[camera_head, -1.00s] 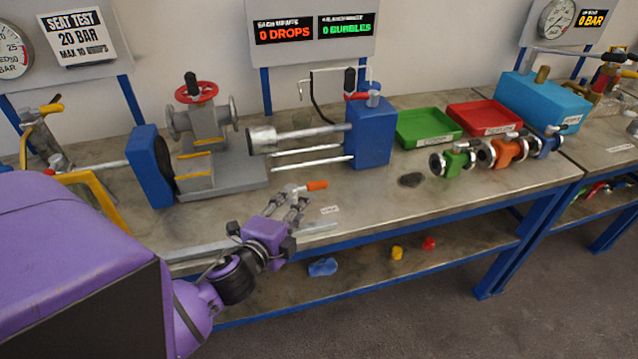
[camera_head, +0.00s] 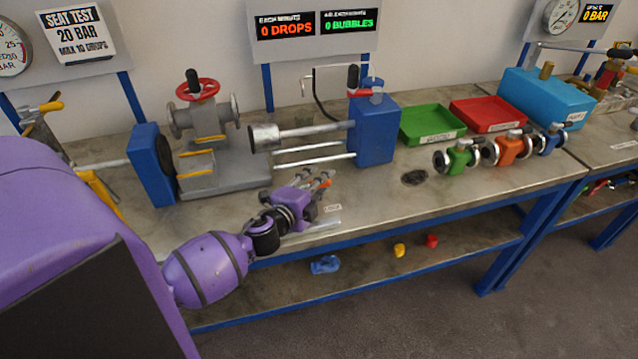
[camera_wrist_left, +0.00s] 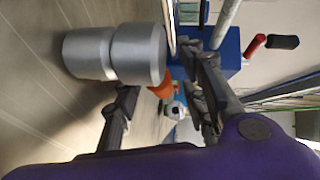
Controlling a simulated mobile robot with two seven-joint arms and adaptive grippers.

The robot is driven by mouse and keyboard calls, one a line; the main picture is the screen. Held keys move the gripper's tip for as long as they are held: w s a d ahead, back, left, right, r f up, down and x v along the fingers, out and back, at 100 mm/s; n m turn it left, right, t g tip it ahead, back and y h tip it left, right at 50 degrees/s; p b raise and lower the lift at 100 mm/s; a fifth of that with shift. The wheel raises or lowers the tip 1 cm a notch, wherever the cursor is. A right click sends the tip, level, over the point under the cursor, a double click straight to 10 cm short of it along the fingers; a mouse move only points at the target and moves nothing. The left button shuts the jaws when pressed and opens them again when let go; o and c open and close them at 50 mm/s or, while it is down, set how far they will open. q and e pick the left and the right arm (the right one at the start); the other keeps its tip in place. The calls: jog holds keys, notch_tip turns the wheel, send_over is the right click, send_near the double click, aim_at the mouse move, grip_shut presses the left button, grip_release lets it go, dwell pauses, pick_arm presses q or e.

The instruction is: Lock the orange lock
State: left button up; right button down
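An orange flanged valve (camera_head: 512,148) stands farther right on the bench, between a green and a blue one. My right gripper is not in view.
A blue block (camera_head: 375,130) with silver rods stands behind the gripper, facing a grey valve with a red wheel (camera_head: 198,90). Green (camera_head: 432,124) and red (camera_head: 487,114) trays sit behind the flanged valves. The bench front near the dark patch (camera_head: 414,177) is mostly clear.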

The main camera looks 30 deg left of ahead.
pick_arm(q)
jog(key=shift+w, duration=0.25)
grip_shut()
dwell(0.3)
